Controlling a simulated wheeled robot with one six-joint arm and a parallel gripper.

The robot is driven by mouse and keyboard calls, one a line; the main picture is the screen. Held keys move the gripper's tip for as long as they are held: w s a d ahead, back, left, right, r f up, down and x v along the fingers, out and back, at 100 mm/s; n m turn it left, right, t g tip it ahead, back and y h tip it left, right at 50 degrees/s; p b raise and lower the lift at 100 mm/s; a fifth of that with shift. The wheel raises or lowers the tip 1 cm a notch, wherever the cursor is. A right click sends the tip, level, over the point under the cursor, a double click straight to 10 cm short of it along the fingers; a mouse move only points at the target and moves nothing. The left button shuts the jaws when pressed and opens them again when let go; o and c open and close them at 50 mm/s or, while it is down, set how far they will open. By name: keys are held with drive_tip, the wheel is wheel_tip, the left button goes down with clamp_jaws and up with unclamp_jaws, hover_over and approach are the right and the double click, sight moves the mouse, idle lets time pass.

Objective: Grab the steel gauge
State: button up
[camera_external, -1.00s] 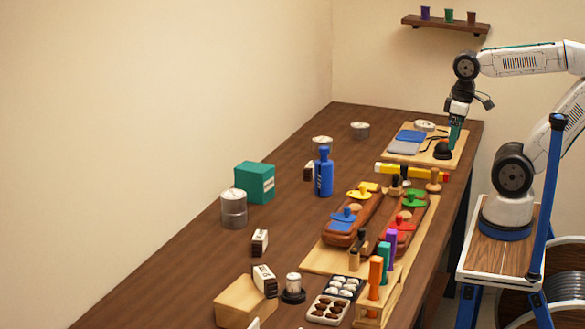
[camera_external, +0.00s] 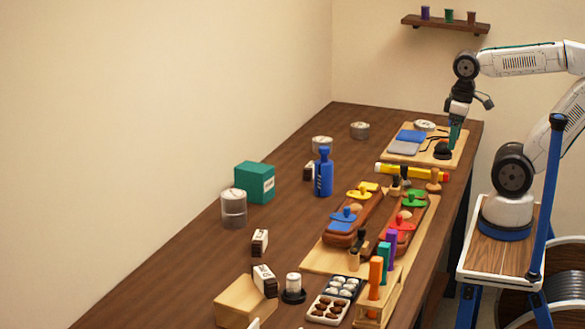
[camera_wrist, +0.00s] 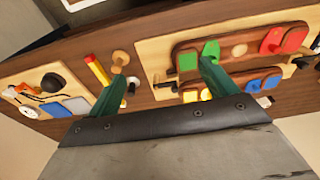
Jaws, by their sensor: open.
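A round, pale, dial-like disc (camera_external: 424,125) lies at the back of a light wooden board (camera_external: 394,159) at the far end of the bench. It looks most like the steel gauge, but I cannot tell for sure. It also shows in the wrist view (camera_wrist: 28,112) at the far left, outside my fingers. My gripper (camera_external: 453,143) points down over the right side of this board, to the right of the disc. Its green fingers are apart and empty in the wrist view (camera_wrist: 163,72).
A black domed tool (camera_external: 443,151) stands close to my gripper, beside blue (camera_external: 411,136) and grey (camera_external: 403,147) pads. A yellow-and-red bar (camera_external: 412,171) lies in front of the board. Nearer stand brown saddle forms (camera_external: 350,233) with coloured pieces and a blue bottle (camera_external: 323,174).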

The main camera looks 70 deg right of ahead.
drive_tip(key=c, duration=0.7)
drive_tip(key=shift+a, duration=0.1)
drive_tip(key=w+a+f+m+g+y, duration=0.1)
drive_tip(key=w+a+m+y, duration=0.15)
drive_tip(key=w+a, duration=0.5)
drive_tip(key=w+a+m+g+y, duration=0.25)
drive_tip(key=w+a, duration=0.25)
drive_tip(key=a, duration=0.6)
drive_tip(key=w+a+f+m+g+y, duration=0.1)
drive_tip(key=w+a+y, duration=0.4)
drive_tip(key=a, duration=0.4)
drive_tip(key=m+t+y, duration=0.1)
drive_tip(key=m+y, duration=0.2)
drive_tip(key=m, duration=0.7)
approach(293, 285)
wheel_tip(293, 285, down, 2)
drive_tip(key=shift+s+f, duration=0.1)
drive_tip(key=shift+f, duration=0.05)
drive_tip(key=shift+a+f, duration=0.25)
drive_tip(key=shift+a, duration=0.05)
drive_tip(key=shift+r+x, duration=0.1)
drive_tip(key=shift+x, duration=1.7)
drive_tip(key=shift+r+x, duration=0.15)
drive_tip(key=shift+x, duration=1.7)
